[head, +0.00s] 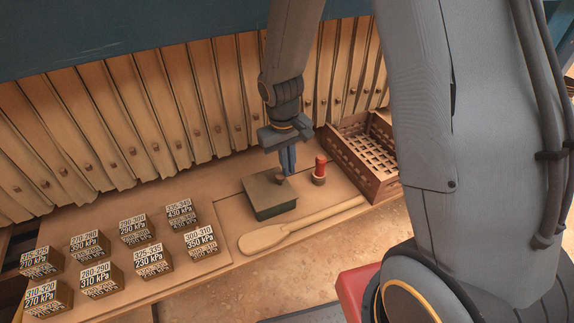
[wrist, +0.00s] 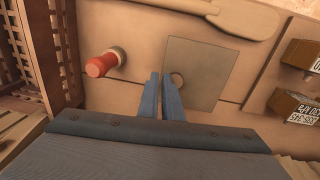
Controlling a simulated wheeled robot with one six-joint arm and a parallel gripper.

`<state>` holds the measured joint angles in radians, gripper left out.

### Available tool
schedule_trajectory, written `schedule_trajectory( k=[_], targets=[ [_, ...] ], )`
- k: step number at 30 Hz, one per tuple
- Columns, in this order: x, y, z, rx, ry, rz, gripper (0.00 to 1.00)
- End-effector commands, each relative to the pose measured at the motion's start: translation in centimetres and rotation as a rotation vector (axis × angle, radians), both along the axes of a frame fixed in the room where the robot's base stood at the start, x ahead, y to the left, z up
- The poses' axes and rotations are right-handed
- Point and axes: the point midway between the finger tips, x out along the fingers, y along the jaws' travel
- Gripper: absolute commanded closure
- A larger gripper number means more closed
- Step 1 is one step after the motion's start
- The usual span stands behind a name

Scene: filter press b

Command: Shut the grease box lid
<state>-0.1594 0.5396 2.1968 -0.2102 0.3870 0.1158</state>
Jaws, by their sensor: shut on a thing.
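The grease box (head: 270,207) is a dark green box on the wooden bench. Its flat lid (head: 266,189) lies over the top, with a small round knob near the far right edge. In the wrist view the lid is a grey-brown square (wrist: 205,68), and the knob (wrist: 177,80) shows right beside my right finger. My gripper (head: 288,172) points down at the lid's far right edge. Its blue fingers (wrist: 161,82) are shut on the lid there; which part they hold is hard to make out. Whether the lid sits fully flush is unclear.
A red-topped peg (head: 320,169) stands just right of my gripper. A brown lattice crate (head: 381,180) is further right. A wooden paddle (head: 290,230) lies in front of the box. Several labelled blocks (head: 153,256) stand at left. Pleated plates (head: 140,120) rise behind.

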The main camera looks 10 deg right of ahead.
Motion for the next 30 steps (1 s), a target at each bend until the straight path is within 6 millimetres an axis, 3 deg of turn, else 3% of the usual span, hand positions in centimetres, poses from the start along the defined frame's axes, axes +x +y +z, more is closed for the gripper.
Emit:
schedule_trajectory(
  k=[1,14,27,30],
  targets=[
    [-0.5,-0.2,-0.9,-0.002,0.013,-0.001,1.0],
    [-0.6,-0.3,-0.8,-0.003,0.015,-0.001,1.0],
    [-0.7,0.0,4.4,-0.001,-0.002,0.001,1.0],
    [0.0,-2.0,4.8,0.0,-0.007,-0.005,1.0]
  ],
)
